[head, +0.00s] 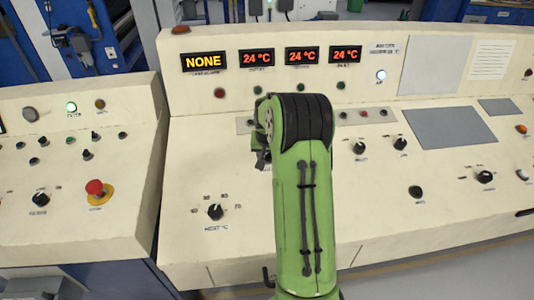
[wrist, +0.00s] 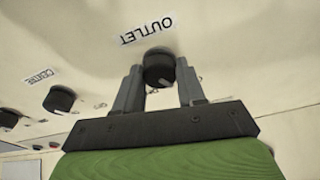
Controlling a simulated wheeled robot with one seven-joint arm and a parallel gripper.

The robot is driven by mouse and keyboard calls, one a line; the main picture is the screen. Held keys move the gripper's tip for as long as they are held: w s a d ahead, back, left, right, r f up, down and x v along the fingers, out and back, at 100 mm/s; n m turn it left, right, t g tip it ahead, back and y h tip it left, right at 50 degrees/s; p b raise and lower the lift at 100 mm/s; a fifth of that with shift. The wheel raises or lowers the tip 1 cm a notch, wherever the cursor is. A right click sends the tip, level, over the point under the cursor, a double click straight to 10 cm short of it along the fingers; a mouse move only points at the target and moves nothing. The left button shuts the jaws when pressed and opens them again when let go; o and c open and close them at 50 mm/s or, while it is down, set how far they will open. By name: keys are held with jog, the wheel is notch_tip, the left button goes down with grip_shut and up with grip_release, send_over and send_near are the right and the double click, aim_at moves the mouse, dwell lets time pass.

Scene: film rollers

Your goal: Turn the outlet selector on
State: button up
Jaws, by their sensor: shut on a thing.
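The outlet selector (wrist: 158,68) is a black round knob on the cream panel, beside an OUTLET label (wrist: 149,29) that appears upside down in the wrist view. My gripper (wrist: 159,74) has one finger on each side of this knob and is shut on it.
A black knob (wrist: 59,99) beside a CENTRE label and another knob (wrist: 9,118) lie left in the wrist view. The console (head: 240,255) carries a display reading NONE (head: 204,61) and several 24 °C displays. A red emergency button (head: 95,188) stands on the left console.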

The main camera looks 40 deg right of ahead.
jog(key=m+g, duration=0.1)
jog(key=m, duration=0.4)
jog(key=shift+m, duration=0.4)
jog(key=m, duration=0.5)
jog(key=shift+w+m+g+h+b, duration=0.1)
jog(key=shift+m+g+h+b, duration=0.2)
jog(key=shift+m+g, duration=0.1)
jog(key=o, duration=1.1)
jog(key=shift+c, duration=0.2)
jog(key=p+v, duration=0.3)
jog(key=v, duration=1.3)
jog(key=shift+w, duration=0.1)
